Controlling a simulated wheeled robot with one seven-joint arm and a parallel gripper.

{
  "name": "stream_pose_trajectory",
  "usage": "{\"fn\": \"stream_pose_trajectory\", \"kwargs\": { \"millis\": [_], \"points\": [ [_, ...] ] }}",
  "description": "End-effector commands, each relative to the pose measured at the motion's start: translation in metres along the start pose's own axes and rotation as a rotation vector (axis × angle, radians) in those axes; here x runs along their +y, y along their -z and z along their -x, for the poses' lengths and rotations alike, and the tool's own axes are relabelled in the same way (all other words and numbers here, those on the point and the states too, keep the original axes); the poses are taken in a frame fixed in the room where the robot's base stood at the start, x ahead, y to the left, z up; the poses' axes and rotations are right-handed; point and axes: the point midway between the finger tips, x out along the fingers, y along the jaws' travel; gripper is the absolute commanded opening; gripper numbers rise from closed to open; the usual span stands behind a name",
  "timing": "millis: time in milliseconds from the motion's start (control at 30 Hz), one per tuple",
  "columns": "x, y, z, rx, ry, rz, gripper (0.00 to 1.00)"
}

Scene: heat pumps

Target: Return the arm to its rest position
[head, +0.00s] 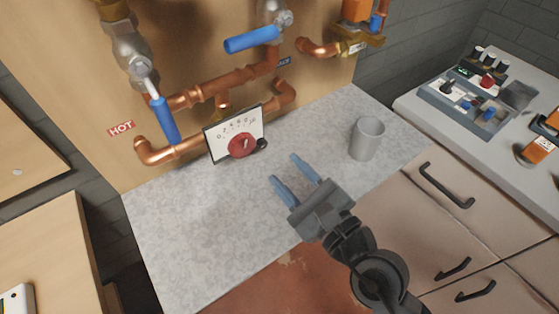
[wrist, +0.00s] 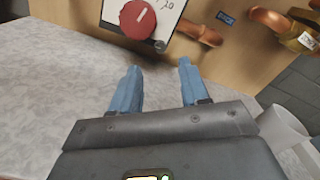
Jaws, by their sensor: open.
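My gripper (head: 293,180) has two blue fingers, spread apart with nothing between them. It is over the grey speckled counter (head: 187,235), in front of a white dial panel with a red knob (head: 242,146). In the wrist view the open fingers (wrist: 158,88) point toward the panel, and the red knob (wrist: 137,19) is beyond them at the top. A gap of counter shows between the fingertips and the knob. My arm reaches in from the lower right in the head view.
A grey cup (head: 367,139) stands on the counter right of my gripper. Copper pipes with blue-handled valves (head: 165,120) run along the wooden board behind. A side bench at right holds a control box (head: 478,98). Drawers with black handles (head: 446,186) are below. The counter's left part is clear.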

Motion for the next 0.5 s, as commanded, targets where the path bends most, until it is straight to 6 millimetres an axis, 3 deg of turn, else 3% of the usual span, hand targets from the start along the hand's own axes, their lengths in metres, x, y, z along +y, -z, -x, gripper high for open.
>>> {"fn": "stream_pose_trajectory", "kwargs": {
  "millis": [133, 500],
  "points": [
    [0.0003, 0.0001, 0.0104, 0.0, 0.0, 0.0, 0.45],
    [0.0, -0.0003, 0.012, 0.0, 0.0, 0.0, 0.45]
  ]
}}
